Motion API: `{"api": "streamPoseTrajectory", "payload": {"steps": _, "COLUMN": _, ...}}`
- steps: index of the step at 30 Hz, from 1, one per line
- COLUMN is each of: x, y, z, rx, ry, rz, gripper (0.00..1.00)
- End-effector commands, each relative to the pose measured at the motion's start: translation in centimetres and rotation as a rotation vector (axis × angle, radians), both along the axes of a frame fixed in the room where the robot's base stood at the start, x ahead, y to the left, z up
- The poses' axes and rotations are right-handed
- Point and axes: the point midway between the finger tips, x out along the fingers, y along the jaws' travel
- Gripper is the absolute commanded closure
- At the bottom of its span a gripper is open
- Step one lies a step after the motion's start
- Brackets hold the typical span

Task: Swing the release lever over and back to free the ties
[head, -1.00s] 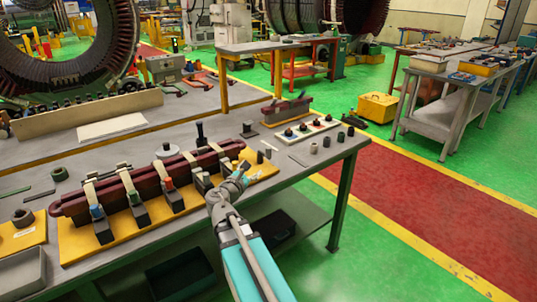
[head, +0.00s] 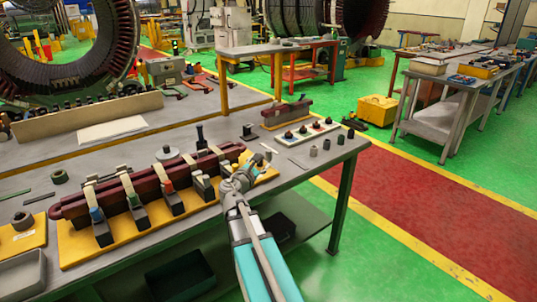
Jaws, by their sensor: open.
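A dark red stator bar (head: 150,187) lies along a yellow base plate (head: 75,247) on the workbench. Several cream ties (head: 128,184) cross over the bar, each with a black clamp block (head: 137,210) in front. The blocks carry coloured parts, such as a blue one (head: 96,214) and a red one (head: 168,187). My gripper (head: 246,168) is at the right end of the fixture, close to the bar's end and apparently above the plate. It is open. I cannot tell whether it touches anything, and I cannot make out the release lever for sure.
A white board (head: 306,132) with several dark knobs stands right of my gripper, with small grey cylinders (head: 326,144) beside it. A grey tray (head: 22,272) is at the left front. A dark upright post (head: 200,136) stands behind the bar. The bench's right corner is mostly clear.

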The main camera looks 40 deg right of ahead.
Motion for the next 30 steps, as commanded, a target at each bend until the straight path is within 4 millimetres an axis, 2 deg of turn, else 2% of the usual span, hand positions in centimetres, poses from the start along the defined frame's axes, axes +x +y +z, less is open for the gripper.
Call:
{"api": "streamPoseTrajectory", "payload": {"steps": 6, "x": 1.8, "y": -3.2, "z": 0.0, "rx": 0.000, "ry": 0.000, "rz": -0.002, "gripper": 0.31}}
{"api": "streamPoseTrajectory", "payload": {"steps": 15, "x": 3.1, "y": -6.1, "z": 0.0, "rx": 0.000, "ry": 0.000, "rz": -0.001, "gripper": 0.31}}
{"api": "streamPoseTrajectory", "payload": {"steps": 29, "x": 3.3, "y": -6.6, "z": 0.0, "rx": 0.000, "ry": 0.000, "rz": 0.000, "gripper": 0.31}}
{"api": "streamPoseTrajectory", "payload": {"steps": 30, "x": 3.3, "y": -6.6, "z": 0.0, "rx": 0.000, "ry": 0.000, "rz": 0.000, "gripper": 0.37}}
